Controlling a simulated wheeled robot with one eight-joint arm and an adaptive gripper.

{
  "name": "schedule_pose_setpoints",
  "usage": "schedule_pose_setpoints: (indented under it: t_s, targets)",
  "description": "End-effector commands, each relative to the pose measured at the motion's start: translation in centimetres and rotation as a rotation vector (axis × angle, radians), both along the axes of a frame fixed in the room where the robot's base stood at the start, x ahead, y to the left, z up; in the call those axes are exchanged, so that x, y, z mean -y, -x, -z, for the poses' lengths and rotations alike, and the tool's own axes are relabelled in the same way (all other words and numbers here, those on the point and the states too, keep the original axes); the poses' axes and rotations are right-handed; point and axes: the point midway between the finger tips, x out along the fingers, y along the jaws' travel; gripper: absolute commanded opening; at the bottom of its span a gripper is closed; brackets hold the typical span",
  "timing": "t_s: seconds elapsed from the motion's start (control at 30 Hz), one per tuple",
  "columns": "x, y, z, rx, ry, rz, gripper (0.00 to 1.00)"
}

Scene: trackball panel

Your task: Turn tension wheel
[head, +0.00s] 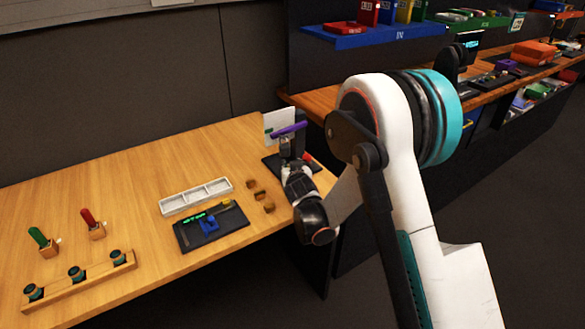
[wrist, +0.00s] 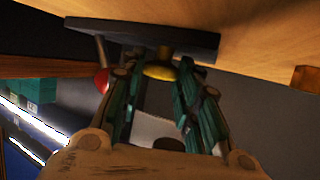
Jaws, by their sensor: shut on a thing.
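A dark panel (wrist: 140,36) spans the top of the wrist view, with a yellow round part (wrist: 160,72), apparently the tension wheel, between my fingertips. My gripper (wrist: 163,66) has its green fingers on both sides of this part and is shut on it. A lever with a red ball (wrist: 102,80) stands just left of the fingers. In the head view my gripper (head: 290,152) is over the panel (head: 270,164) near the table's right end, and it hides the wheel. A purple bar (head: 288,130) and a white plate (head: 277,124) show there.
The wooden table (head: 130,165) also holds a white divided tray (head: 195,196), a dark board with a blue part (head: 212,228), small brown blocks (head: 261,195), red and green handled pieces, and a wooden rack (head: 80,280). A shelf with coloured bins stands behind at right.

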Motion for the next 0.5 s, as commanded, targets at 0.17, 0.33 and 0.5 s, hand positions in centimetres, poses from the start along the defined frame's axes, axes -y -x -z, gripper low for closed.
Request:
schedule_pose_setpoints:
  t_s: [0.17,0.33,0.5]
  targets:
    - [-0.33,0.10,0.03,-0.001,0.002,0.075,0.07]
    - [-0.44,0.10,0.04,-0.001,0.001,0.152,0.07]
    - [-0.56,0.05,0.03,0.000,0.000,0.226,0.07]
